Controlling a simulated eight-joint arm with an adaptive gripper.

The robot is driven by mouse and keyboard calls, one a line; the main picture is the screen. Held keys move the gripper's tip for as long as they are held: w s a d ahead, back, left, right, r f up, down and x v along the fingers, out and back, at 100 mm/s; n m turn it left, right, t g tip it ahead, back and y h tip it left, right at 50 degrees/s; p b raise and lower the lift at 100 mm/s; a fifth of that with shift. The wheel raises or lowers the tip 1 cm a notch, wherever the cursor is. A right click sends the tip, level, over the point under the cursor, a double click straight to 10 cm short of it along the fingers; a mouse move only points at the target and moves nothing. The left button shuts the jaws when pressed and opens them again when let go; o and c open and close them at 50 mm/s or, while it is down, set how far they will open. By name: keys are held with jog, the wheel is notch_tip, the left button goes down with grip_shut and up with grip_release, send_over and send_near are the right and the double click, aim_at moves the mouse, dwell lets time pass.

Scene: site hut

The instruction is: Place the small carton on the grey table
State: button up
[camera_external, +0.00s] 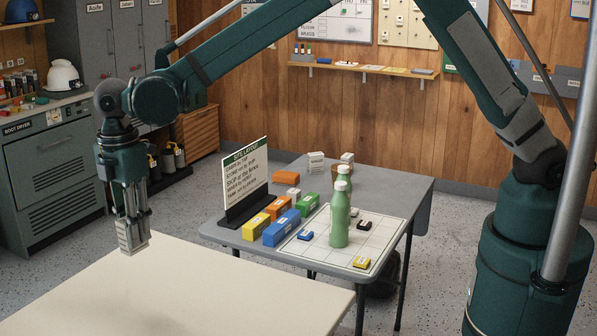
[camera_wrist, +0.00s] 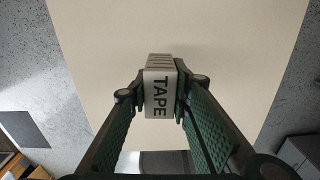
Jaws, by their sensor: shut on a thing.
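My gripper (camera_external: 129,205) is at the left in the external view, pointing down. It is shut on a small white carton (camera_external: 133,239), which hangs over the far left edge of a cream table. In the wrist view the carton (camera_wrist: 159,97) sits between the two fingers of the gripper (camera_wrist: 160,88), with the word TAPE on the face I see. I cannot tell whether it touches the cream table.
The cream table (camera_external: 200,295) is empty. On the grey table stand a sign (camera_external: 246,180), orange, yellow, blue and green blocks, two green bottles (camera_external: 340,222) and a white gridded sheet (camera_external: 375,245) with small pieces. White boxes (camera_external: 316,162) stand at its back.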

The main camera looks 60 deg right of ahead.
notch_tip(320, 180, up, 10)
jog(key=shift+f, duration=0.1)
jog(key=shift+w+d+r, duration=0.2)
jog(key=shift+w+d, duration=0.05)
jog(key=shift+d, duration=0.4)
jog(key=w+d+m+b, duration=0.1)
jog(key=w+d+m, duration=0.15)
jog(key=d, duration=2.05)
jog(key=w+d+m+b, duration=0.15)
jog(key=d+m, duration=0.25)
jog(key=d, duration=1.9)
jog(key=s+d+m, duration=0.2)
jog(key=s+d, duration=0.3)
jog(key=d, duration=0.7)
jog(key=s+d+m, duration=0.2)
jog(key=s+d, duration=0.2)
jog(key=d, duration=0.9)
jog(key=s+d+m+b, duration=0.2)
jog(key=s+d+m, duration=0.5)
jog(key=s+d, duration=2.05)
notch_tip(320, 180, down, 18)
jog(key=shift+a, duration=0.4)
